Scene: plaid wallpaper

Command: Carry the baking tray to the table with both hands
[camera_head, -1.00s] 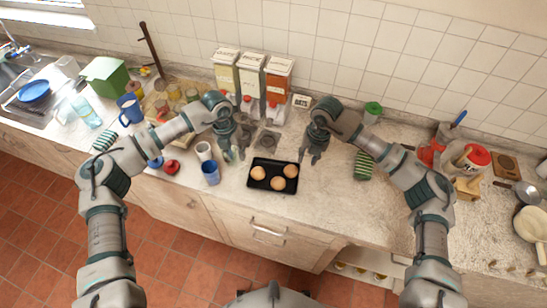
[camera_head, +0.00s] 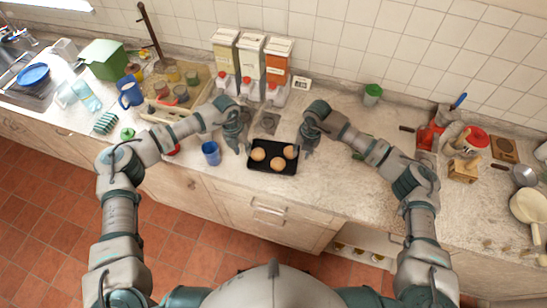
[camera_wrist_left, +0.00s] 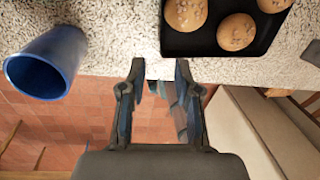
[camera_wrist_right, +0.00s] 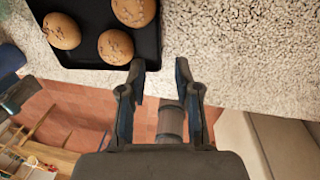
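In the left wrist view the tray (camera_wrist_left: 192,46) is beyond the open, empty fingers (camera_wrist_left: 160,68), ahead and to the right. In the right wrist view the tray (camera_wrist_right: 148,46) is ahead and to the left of the open, empty fingers (camera_wrist_right: 160,68). The table is not identifiable in these views.
A blue cup (camera_head: 211,153) stands left of my left gripper, close to the counter edge. Cartons (camera_head: 250,58) and bottles (camera_head: 275,92) stand against the tiled wall behind. Counter (camera_head: 345,185) right of the tray is clear.

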